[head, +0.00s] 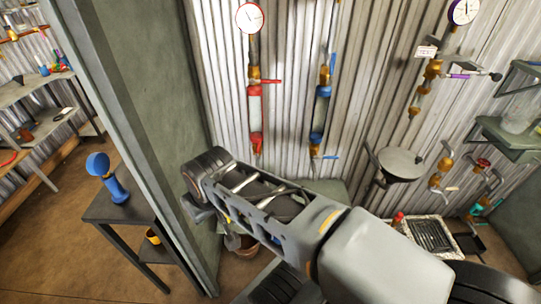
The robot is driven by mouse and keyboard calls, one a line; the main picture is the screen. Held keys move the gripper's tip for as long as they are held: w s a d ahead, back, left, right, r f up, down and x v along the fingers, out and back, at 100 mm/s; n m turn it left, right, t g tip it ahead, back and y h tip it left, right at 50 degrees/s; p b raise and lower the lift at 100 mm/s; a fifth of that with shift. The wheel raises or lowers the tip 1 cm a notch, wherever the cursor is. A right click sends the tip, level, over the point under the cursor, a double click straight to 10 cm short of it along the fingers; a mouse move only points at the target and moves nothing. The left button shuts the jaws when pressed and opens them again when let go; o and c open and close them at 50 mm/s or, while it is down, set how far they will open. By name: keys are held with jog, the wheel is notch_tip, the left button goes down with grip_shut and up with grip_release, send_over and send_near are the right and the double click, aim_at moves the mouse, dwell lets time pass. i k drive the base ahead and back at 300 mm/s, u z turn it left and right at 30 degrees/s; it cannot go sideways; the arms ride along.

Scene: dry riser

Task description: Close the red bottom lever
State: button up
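The red bottom lever (257,146) is on the red valve fitting at the lower end of the left pipe on the corrugated wall. Its handle looks to point down along the pipe, but it is small and hard to make out. A red upper lever (271,81) on the same pipe sticks out to the right. I cannot make out my gripper's fingertips in the head view.
A second pipe with blue levers (328,157) runs to the right. A round gauge (250,17) tops the left pipe. A grey-green post (130,120) stands at left, beside a dark table (125,215) with a blue object (115,188). A grey basin (400,163) is at right.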

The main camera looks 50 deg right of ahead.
aim_at(259, 142)
jog(key=u, duration=0.05)
jog(key=k, duration=0.3)
jog(key=z, duration=1.05)
jog(key=i, duration=0.5)
jog(key=z, duration=0.05)
